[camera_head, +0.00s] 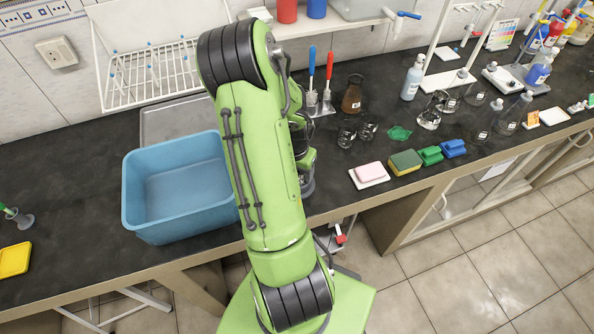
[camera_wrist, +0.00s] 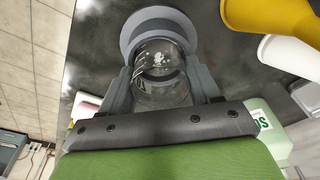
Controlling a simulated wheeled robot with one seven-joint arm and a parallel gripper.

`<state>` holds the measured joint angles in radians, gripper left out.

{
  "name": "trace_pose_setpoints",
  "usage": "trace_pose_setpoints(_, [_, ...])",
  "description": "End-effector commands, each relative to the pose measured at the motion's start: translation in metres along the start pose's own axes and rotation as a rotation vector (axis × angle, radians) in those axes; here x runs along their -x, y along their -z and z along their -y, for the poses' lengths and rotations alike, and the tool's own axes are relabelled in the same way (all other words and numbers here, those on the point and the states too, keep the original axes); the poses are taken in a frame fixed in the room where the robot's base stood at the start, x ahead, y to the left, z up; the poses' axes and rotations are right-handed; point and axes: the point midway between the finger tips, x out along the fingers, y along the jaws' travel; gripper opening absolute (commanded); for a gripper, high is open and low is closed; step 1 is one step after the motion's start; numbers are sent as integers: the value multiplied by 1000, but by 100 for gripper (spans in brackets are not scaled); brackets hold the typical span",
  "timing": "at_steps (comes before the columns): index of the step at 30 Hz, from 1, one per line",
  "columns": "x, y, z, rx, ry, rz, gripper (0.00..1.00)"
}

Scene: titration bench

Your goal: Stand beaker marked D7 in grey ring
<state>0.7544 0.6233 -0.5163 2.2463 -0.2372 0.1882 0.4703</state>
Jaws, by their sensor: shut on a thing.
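In the wrist view my gripper (camera_wrist: 161,68) is shut on a clear glass beaker (camera_wrist: 160,92), with one grey finger on each side. White markings show on the glass, but I cannot read them as D7. A grey ring (camera_wrist: 131,33) lies just beyond the beaker and frames its far end. The beaker overlaps the ring in this view, and I cannot tell whether it rests inside or is held above. In the head view my green arm hides most of the gripper and the held beaker.
A blue basin (camera_head: 180,190) stands left of my arm. Glass beakers (camera_head: 347,134), a brown flask (camera_head: 352,94) and a pink sponge on a white dish (camera_head: 369,183) are to the right. A yellow object (camera_wrist: 262,14) and a white one (camera_wrist: 290,55) are close by in the wrist view.

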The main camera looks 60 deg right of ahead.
Motion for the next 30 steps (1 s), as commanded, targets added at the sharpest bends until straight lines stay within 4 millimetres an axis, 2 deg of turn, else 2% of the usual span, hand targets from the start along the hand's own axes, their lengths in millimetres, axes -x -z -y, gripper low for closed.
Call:
trace_pose_setpoints(9, [-3,0,0,1,1,-1,23])
trace_pose_setpoints(10, [-3,0,0,1,1,0,64])
trace_pose_setpoints(15, [-2,0,0,1,0,0,88])
trace_pose_setpoints(25, [2,0,0,1,0,0,88])
trace_pose_setpoints(28, [19,2,2,2,5,-5,88])
trace_pose_setpoints(30, [38,2,2,2,7,-5,88])
